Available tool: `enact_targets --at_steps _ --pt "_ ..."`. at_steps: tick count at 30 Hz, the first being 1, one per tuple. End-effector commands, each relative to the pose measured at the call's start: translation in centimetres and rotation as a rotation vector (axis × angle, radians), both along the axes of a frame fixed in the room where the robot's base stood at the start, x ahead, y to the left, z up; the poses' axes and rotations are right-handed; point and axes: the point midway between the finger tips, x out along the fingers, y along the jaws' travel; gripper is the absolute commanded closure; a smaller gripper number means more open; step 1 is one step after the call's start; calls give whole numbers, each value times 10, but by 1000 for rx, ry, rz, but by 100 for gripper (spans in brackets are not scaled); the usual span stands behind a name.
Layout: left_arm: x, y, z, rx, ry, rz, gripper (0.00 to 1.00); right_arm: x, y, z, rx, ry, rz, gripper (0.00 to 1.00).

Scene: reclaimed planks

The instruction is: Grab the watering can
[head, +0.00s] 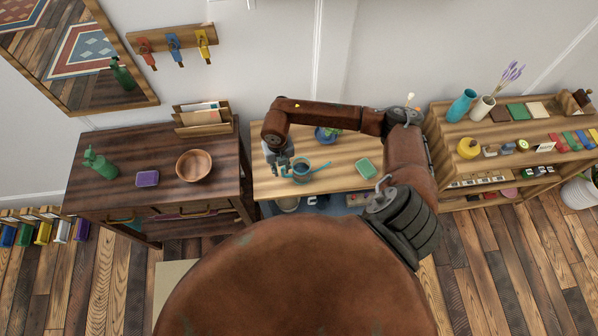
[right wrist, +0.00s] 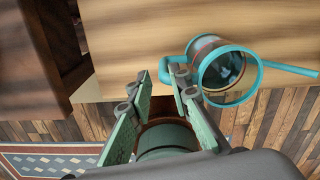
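The watering can (head: 301,171) is small and teal with a dark band. It stands near the front edge of the light wooden table in the head view, its spout pointing right. In the right wrist view the can (right wrist: 222,68) is at the upper right, with its curved handle on the left. My right gripper (head: 279,166) points down just left of the can. Its fingers are open in the right wrist view (right wrist: 163,76), and the bend of the handle lies at the fingertips, closest to the right one. My left gripper is not in view.
The light table (head: 337,177) also bears a blue bowl (head: 326,134) with something green and a green block (head: 365,169). A dark desk (head: 223,150) stands left with a wooden bowl (head: 194,165) and a green spray bottle (head: 100,163). Shelves (head: 480,135) stand right.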

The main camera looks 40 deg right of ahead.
Motion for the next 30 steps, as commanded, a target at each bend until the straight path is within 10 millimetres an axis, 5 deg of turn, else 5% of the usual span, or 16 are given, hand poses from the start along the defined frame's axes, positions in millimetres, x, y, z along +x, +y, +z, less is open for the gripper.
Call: enact_targets --at_steps 5,12,18,26,30 --pt "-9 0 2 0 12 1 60 -3 -1 -19 1 3 -1 82" --pt "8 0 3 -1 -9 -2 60 -3 0 -49 1 1 2 82" --pt "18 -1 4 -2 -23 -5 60 -2 0 -49 1 0 4 82" --pt "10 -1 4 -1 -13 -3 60 -2 0 -49 1 0 4 100" --pt "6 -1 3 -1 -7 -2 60 -1 0 -49 1 -1 4 100"
